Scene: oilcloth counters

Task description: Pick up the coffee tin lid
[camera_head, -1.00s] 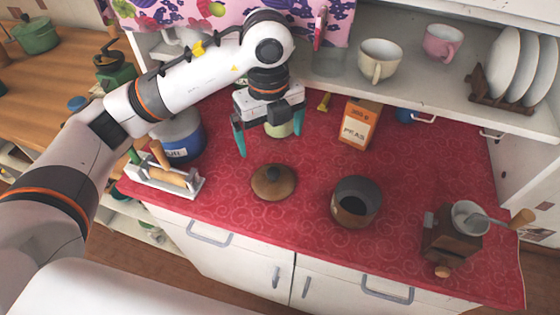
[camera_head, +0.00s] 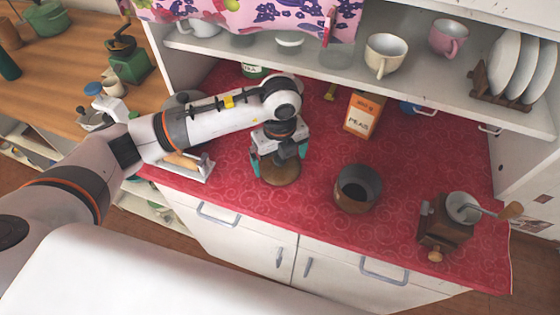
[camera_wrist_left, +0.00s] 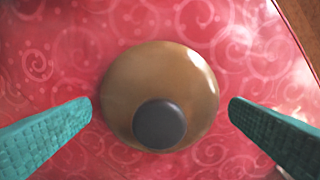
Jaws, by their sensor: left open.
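The coffee tin lid (camera_head: 281,175) is a round brown disc with a dark knob, lying flat on the red oilcloth counter. It also shows in the left wrist view (camera_wrist_left: 190,85), centred between the fingers. My left gripper (camera_head: 280,165) is directly above the lid, open, with one teal finger on each side. In the left wrist view the gripper (camera_wrist_left: 160,115) has clear gaps between both fingertips and the lid's rim. It holds nothing. In the head view the gripper hides the far part of the lid. My right gripper is not in view.
An open dark tin (camera_head: 357,188) stands right of the lid. A wooden grinder (camera_head: 444,226) is farther right, and a peas box (camera_head: 363,115) stands behind. The shelf with cups (camera_head: 385,55) overhangs the back. The counter's front edge is close.

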